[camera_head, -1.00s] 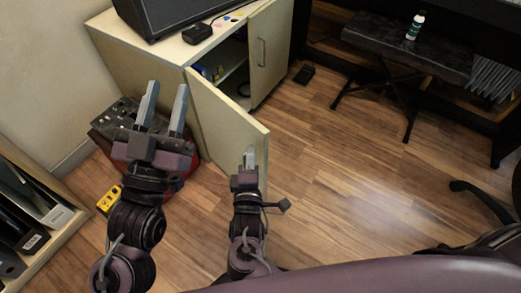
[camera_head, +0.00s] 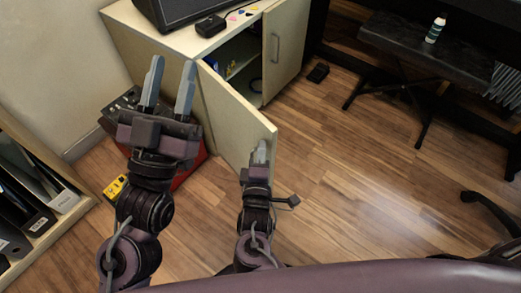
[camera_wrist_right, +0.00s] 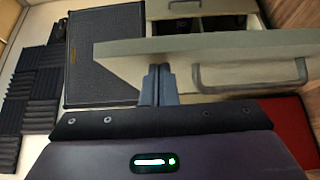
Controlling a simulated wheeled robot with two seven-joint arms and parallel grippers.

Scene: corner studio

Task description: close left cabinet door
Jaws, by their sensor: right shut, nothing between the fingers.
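The wooden cabinet (camera_head: 130,47) stands at the upper left in the head view. Its left door (camera_head: 232,118) stands wide open toward me, and its free edge ends near my right gripper. My right gripper (camera_head: 260,151) is shut and empty, with its fingertips at the door's outer end; I cannot tell if they touch. In the right wrist view the shut fingers (camera_wrist_right: 158,86) overlap the pale edge of the door (camera_wrist_right: 215,44), and a handle shows on its face. My left gripper (camera_head: 169,88) is open and empty, left of the door. The right door (camera_head: 284,45) looks nearly closed.
A black speaker (camera_head: 185,12) and a small black box (camera_head: 210,27) sit on the cabinet top. A dark device on a red case (camera_head: 188,172) and a yellow pedal (camera_head: 116,187) lie left of the door.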

